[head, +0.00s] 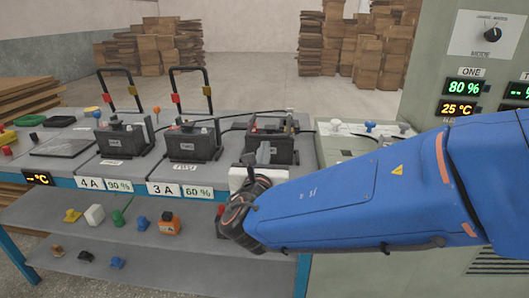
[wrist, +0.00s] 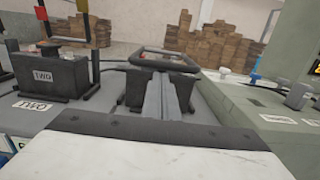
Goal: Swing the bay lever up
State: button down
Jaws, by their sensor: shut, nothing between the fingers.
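My gripper (head: 263,152) is shut and empty, its grey fingers (wrist: 162,92) pointing forward at the third bay. The third bay's lever (wrist: 165,58) appears as a dark loop lying low over its dark battery; in the head view the lever (head: 290,122) also lies low, partly hidden by my gripper and arm. The fingertips are close in front of the lever; I cannot tell whether they touch. The two bays to the left, with batteries (head: 122,137) and (head: 193,141), have their black levers (head: 207,92) standing upright with red and yellow grips.
A grey cabinet (head: 440,85) with displays stands at the right. Small knobs (head: 370,126) sit on the bench right of the bay. A lower shelf (head: 190,262) holds loose coloured parts. Stacked boxes (head: 325,45) stand far behind. The space above the third bay looks clear.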

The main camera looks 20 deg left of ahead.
jog(key=shift+r, duration=0.1)
jog(key=w+a+r+g+h, duration=0.1)
jog(key=w+r+g, duration=0.1)
jog(key=r+g, duration=0.35)
jog(key=w+r+g+h, duration=0.1)
jog(key=w+r+g, duration=0.15)
jog(key=r, duration=0.65)
jog(key=w+a+r+g, duration=0.2)
jog(key=w+r, duration=0.4)
jog(key=w, duration=0.3)
jog(key=shift+w+a+r, duration=0.2)
jog(key=shift+w+r, duration=0.05)
jog(key=shift+w, duration=0.15)
jog(key=shift+h, duration=0.3)
jog(key=shift+f, duration=0.1)
